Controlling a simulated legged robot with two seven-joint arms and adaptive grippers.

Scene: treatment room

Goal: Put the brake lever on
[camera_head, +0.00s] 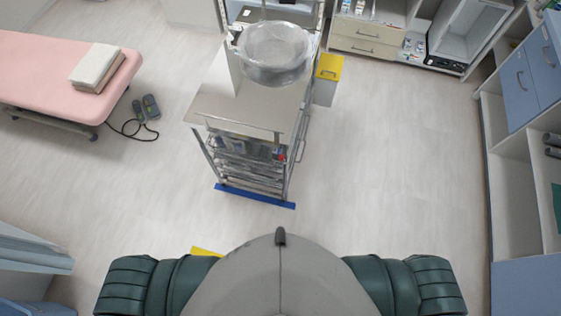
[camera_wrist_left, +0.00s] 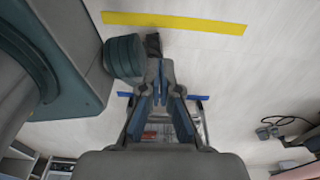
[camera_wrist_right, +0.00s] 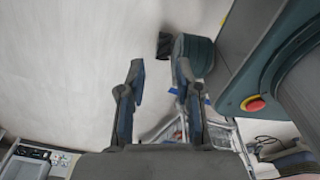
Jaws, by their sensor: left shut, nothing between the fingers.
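A metal cart (camera_head: 240,108) stands ahead of me, with a large clear basin (camera_head: 273,50) on its top and stocked shelves below. I cannot make out a brake lever on it; its wheels are too small or hidden to tell. The cart also shows partly behind my left gripper in the left wrist view (camera_wrist_left: 201,122) and behind my right gripper in the right wrist view (camera_wrist_right: 222,135). My left gripper (camera_wrist_left: 160,68) is shut and empty, fingers together. My right gripper (camera_wrist_right: 159,70) is open and empty. Neither gripper shows in the head view, and both are well apart from the cart.
Blue tape (camera_head: 254,196) marks the floor at the cart's near side; yellow tape (camera_wrist_left: 175,22) lies close to me. A pink treatment bed (camera_head: 50,75) and a foot pedal with cord (camera_head: 151,107) are left. Shelves (camera_head: 511,180) line the right. Floor between me and the cart is clear.

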